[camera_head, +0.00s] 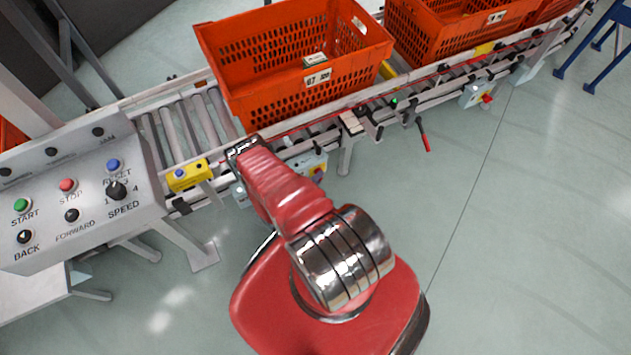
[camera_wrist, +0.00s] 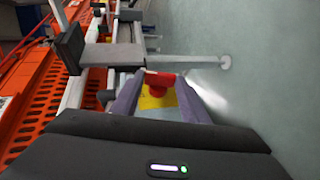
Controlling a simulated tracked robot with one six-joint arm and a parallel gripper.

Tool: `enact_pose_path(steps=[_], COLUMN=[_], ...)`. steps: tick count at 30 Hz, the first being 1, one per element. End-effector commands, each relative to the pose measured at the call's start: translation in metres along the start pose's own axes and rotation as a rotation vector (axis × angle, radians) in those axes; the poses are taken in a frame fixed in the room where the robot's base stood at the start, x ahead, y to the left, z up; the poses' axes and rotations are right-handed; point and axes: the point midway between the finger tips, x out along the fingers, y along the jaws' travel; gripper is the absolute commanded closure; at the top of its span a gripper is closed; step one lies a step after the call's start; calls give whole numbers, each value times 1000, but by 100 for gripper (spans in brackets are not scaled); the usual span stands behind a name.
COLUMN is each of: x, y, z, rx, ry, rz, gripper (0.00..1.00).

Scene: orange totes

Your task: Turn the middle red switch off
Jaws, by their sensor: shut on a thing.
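A red switch (camera_wrist: 159,79) on a yellow plate (camera_wrist: 157,98) sits between the two fingers of my gripper (camera_wrist: 158,88) in the wrist view. The fingers are closed against the red knob, one at each side, and hide part of the plate. In the head view, a grey switch box with a yellow plate (camera_head: 316,169) hangs below the conveyor beside my red arm. My gripper cannot be made out there. Another red switch (camera_head: 487,98) is on a box farther right along the conveyor.
A roller conveyor (camera_head: 176,128) carries orange totes (camera_head: 262,85). A grey control panel (camera_head: 143,190) with buttons and a speed knob stands at left. A red-handled lever (camera_head: 425,142) sticks out from the conveyor.

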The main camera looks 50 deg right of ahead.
Motion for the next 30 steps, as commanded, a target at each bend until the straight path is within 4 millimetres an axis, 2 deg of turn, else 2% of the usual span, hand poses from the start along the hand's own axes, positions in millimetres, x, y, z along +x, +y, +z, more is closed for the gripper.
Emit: enact_pose_path(steps=[12,13,18,21,30], x=[-1,-1,0,0,-2], y=[-4,-4,-2,-2,-1], z=[-1,-1,-1,-1,-1], rx=[-4,-4,-3,-3,-3], ry=[6,6,4,3,2], rz=[-4,-4,-1,0,2], gripper=[82,58,46,41,41])
